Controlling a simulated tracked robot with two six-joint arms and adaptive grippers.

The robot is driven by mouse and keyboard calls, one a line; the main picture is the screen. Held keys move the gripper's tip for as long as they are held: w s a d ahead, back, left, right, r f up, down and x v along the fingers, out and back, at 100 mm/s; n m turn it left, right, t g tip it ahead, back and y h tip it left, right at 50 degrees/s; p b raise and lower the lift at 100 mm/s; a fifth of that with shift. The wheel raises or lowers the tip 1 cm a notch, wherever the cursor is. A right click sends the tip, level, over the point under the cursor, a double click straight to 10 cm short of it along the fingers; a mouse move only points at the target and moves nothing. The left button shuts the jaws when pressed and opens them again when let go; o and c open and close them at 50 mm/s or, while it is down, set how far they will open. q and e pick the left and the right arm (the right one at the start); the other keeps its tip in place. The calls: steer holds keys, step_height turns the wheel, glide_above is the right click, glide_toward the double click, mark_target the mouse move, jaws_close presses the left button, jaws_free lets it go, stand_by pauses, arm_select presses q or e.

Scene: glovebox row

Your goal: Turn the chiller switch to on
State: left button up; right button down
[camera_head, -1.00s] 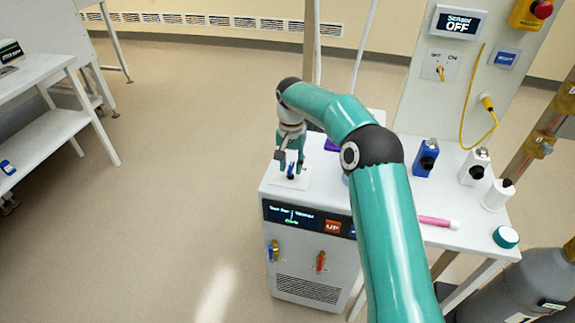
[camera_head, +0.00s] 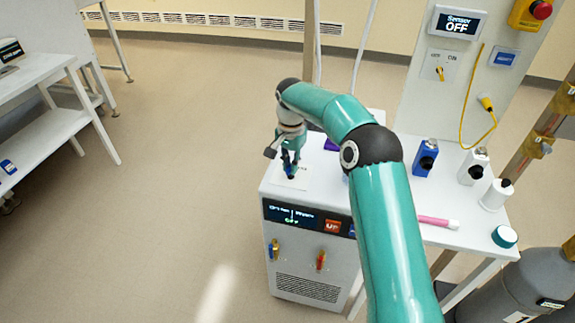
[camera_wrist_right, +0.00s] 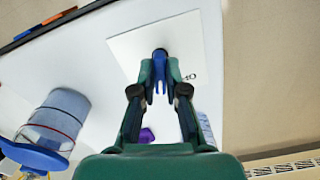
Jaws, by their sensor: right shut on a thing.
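The chiller (camera_head: 283,254) is a white box with a front grille, coloured valve handles and a dark display (camera_head: 290,216) whose small text is hard to read. On its top lies a white switch plate (camera_head: 302,181) with a blue knob (camera_head: 291,174). My right gripper (camera_head: 289,168) reaches down over the plate and is shut on the blue knob. In the right wrist view the fingertips (camera_wrist_right: 160,78) close around the knob (camera_wrist_right: 160,54); part of the lettering on the plate (camera_wrist_right: 195,40) shows beside them. My left gripper is out of view.
A blue-capped clear container (camera_wrist_right: 58,120) stands near the gripper. A wall panel carries a sensor display (camera_head: 457,23) reading OFF.

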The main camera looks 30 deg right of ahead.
steer(key=shift+d+r+m, duration=0.1)
steer(key=shift+d+m, duration=0.05)
steer(key=shift+m, duration=0.6)
steer(key=shift+d+r+m, duration=0.1)
steer(key=shift+m, duration=0.65)
steer(key=shift+w, duration=0.1)
steer(key=c, duration=1.2)
jaws_free()
steer(key=shift+f, duration=0.1)
steer(key=shift+a, duration=0.1)
step_height(320, 180, up, 12)
steer(key=shift+f, duration=0.1)
